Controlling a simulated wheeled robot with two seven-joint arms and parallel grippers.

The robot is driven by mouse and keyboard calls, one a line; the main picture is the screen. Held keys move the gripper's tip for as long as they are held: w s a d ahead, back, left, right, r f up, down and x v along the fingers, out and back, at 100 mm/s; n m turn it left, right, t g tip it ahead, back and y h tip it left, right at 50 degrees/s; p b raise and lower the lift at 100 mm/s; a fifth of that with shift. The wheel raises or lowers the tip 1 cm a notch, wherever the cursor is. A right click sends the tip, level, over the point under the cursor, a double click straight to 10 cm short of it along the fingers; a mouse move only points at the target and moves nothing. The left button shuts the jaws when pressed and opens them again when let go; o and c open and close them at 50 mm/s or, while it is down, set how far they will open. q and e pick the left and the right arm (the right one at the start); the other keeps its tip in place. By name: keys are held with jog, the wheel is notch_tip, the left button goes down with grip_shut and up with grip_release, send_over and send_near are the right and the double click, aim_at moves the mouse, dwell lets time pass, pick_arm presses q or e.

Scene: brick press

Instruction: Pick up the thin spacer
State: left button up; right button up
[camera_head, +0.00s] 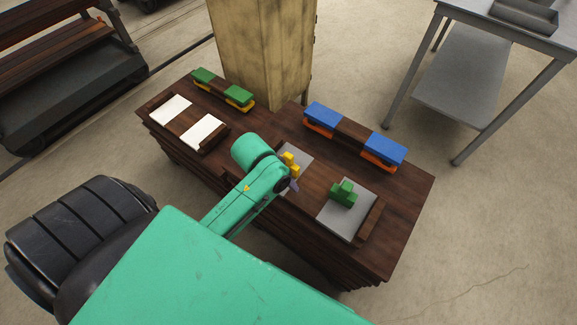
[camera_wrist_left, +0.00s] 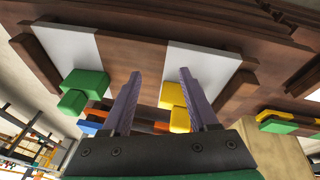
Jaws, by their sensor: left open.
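No piece is clearly recognisable as the thin spacer. A yellow piece (camera_head: 291,163) stands on a pale plate (camera_head: 303,156) on the right wooden bench, and a stepped green piece (camera_head: 344,195) stands on another pale plate (camera_head: 333,225). My left gripper (camera_head: 294,186), with purple fingers, is beside the yellow piece, partly hidden by its arm. In the left wrist view, the fingers (camera_wrist_left: 158,76) are apart and empty, with the yellow piece (camera_wrist_left: 173,100) by the right finger and the green piece (camera_wrist_left: 85,90) left of the left finger. My right gripper is not in view.
Blue blocks (camera_head: 385,145) over orange pieces (camera_head: 378,161) line the right bench's (camera_head: 405,205) back edge. The left bench (camera_head: 155,123) carries green blocks (camera_head: 239,95) over yellow pieces and white plates (camera_head: 202,131). A wooden post (camera_head: 262,50) stands behind, a grey metal table (camera_head: 460,90) at upper right.

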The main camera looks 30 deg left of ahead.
pick_arm(q)
notch_tip(320, 180, up, 3)
jog(key=w+d+n, duration=0.1)
jog(key=w+d, duration=0.1)
notch_tip(320, 180, up, 8)
jog(key=n+g+y, duration=0.2)
jog(key=n+g, duration=0.1)
jog(key=n, duration=1.1)
send_over(288, 163)
jog(key=w, duration=0.1)
jog(key=shift+a, duration=0.35)
jog(key=shift+a+f, duration=0.15)
jog(key=shift+f, duration=0.05)
notch_tip(288, 163, down, 14)
jog(key=b, duration=0.3)
jog(key=shift+r, duration=0.15)
grip_shut()
pick_arm(e)
notch_tip(288, 163, down, 4)
jog(key=shift+w+a+r, duration=0.1)
jog(key=shift+a+r, duration=0.05)
jog(key=shift+r, duration=0.1)
